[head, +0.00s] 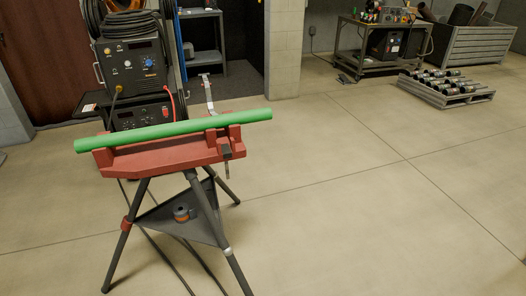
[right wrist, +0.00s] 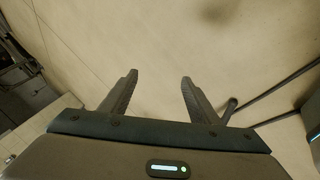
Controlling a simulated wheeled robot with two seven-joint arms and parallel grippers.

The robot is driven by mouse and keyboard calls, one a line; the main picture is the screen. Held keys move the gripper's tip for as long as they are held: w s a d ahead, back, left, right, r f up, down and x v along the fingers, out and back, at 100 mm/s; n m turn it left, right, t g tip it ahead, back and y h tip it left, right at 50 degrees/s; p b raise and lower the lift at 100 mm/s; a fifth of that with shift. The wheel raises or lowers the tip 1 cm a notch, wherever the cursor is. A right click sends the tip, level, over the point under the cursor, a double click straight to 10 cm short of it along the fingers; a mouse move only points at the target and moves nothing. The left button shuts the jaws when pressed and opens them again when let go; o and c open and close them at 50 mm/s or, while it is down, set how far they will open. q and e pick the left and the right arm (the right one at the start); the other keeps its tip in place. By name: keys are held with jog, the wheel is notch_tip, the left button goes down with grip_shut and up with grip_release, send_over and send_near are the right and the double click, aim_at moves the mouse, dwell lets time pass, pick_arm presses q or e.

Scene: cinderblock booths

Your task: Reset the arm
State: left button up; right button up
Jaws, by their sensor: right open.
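My right gripper (right wrist: 158,88) shows in the right wrist view with its two dark fingers apart. Nothing is between them, and the pale floor lies beyond. Neither of my grippers shows in the head view, and the left one is in neither view. A green pipe (head: 172,130) lies across a red stand top (head: 165,154) on dark tripod legs in the head view.
A black welding machine (head: 133,65) stands behind the stand, with cables on the floor. A cart (head: 382,45) with tools, a pallet (head: 446,90) of cylinders and a grey crate (head: 470,45) stand at the back right. The floor (head: 380,200) at right is clear.

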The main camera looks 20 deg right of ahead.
jog(key=s+a+f+m+y, duration=0.1)
jog(key=a+f, duration=0.1)
jog(key=a, duration=1)
jog(key=s+a+f+m+y, duration=0.1)
jog(key=s+a+f+m, duration=0.1)
jog(key=a, duration=1)
jog(key=s+a+f+m+y, duration=0.1)
jog(key=s+a+f, duration=0.1)
jog(key=a, duration=1.1)
jog(key=shift+f+g+y, duration=0.4)
jog(key=shift+f, duration=0.1)
